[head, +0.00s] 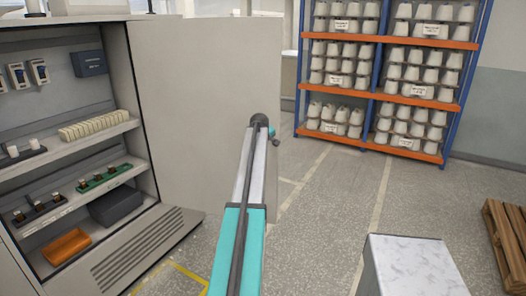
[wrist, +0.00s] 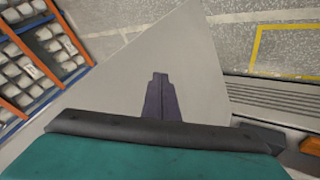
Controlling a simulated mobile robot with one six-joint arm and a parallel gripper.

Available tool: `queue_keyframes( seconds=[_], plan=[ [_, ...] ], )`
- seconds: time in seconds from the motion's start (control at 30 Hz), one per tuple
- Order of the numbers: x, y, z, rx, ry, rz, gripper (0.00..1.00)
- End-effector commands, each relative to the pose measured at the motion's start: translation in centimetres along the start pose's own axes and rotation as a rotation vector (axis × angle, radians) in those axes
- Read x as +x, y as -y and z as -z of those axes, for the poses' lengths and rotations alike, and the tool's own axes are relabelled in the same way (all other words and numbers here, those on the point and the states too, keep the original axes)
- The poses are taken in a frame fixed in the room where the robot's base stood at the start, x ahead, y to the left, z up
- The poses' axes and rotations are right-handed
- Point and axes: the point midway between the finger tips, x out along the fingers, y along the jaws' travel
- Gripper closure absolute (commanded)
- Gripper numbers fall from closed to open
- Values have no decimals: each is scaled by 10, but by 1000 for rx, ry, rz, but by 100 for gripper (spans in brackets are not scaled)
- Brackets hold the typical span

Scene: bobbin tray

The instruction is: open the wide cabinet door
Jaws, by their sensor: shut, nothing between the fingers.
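The wide cabinet door (head: 215,95) is a plain light grey panel in the head view. It stands swung open at the right side of the grey cabinet, whose shelves show. In the wrist view the door (wrist: 190,50) is the pale grey slab behind my fingers. My gripper (wrist: 160,78) has its dark fingers together with nothing between them. It is close to the door panel; I cannot tell whether it touches. In the head view my own arm hides the gripper. No door handle shows.
Inside the cabinet are an orange bin (head: 67,246), a dark box (head: 115,206) and a green strip with bobbins (head: 103,180). A blue and orange rack (head: 415,90) of white cones stands at the back right. A pallet (head: 505,240) lies at right.

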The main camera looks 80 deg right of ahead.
Motion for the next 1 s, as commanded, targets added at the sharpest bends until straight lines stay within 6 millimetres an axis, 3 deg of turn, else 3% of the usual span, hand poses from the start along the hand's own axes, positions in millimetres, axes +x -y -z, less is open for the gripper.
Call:
queue_keyframes(
  seconds=[0.63, 1.0],
  plan=[
    [-27, 31, -18, -4, -3, 2, 100],
    [-79, 15, -27, -2, -3, 0, 100]
  ],
)
